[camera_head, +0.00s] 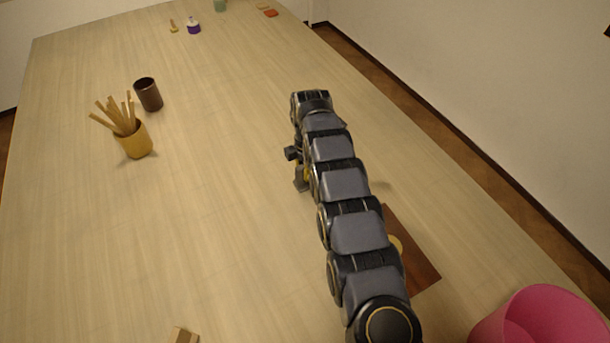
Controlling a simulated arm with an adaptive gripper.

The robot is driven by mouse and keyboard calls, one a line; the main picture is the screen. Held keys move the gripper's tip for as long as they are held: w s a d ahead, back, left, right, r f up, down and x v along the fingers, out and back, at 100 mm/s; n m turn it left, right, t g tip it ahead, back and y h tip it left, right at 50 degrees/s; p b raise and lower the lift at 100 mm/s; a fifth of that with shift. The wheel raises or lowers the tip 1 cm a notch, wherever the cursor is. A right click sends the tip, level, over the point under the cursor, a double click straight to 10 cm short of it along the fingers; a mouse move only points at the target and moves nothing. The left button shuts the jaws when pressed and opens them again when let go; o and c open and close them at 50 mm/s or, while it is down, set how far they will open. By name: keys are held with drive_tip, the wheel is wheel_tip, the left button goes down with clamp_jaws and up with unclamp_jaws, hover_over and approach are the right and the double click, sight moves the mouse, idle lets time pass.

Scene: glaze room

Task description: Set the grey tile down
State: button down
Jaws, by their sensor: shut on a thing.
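My gripper (301,184) is low over the middle of the table (220,230), to the left of my arm. It shows small and dark, and my own arm partly covers it. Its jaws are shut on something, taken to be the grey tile. I cannot make out the tile's outline or tell whether it touches the table. No other grey tile shows in the view.
A dark brown board (421,268) lies right of my arm, with a partly hidden yellow thing (397,244) on it. A pink bucket (540,318) is at lower right. A yellow cup of sticks (134,141) and a dark cup (148,94) stand left. The left-centre table is clear.

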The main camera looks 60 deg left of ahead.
drive_tip(key=shift+f, duration=1.2)
drive_tip(key=shift+f, duration=0.15)
drive_tip(key=c, duration=1.2)
unclamp_jaws()
drive_tip(key=shift+o, duration=0.2)
wheel_tip(320, 180, up, 12)
drive_tip(key=shift+d+r, duration=0.1)
drive_tip(key=shift+r, duration=0.05)
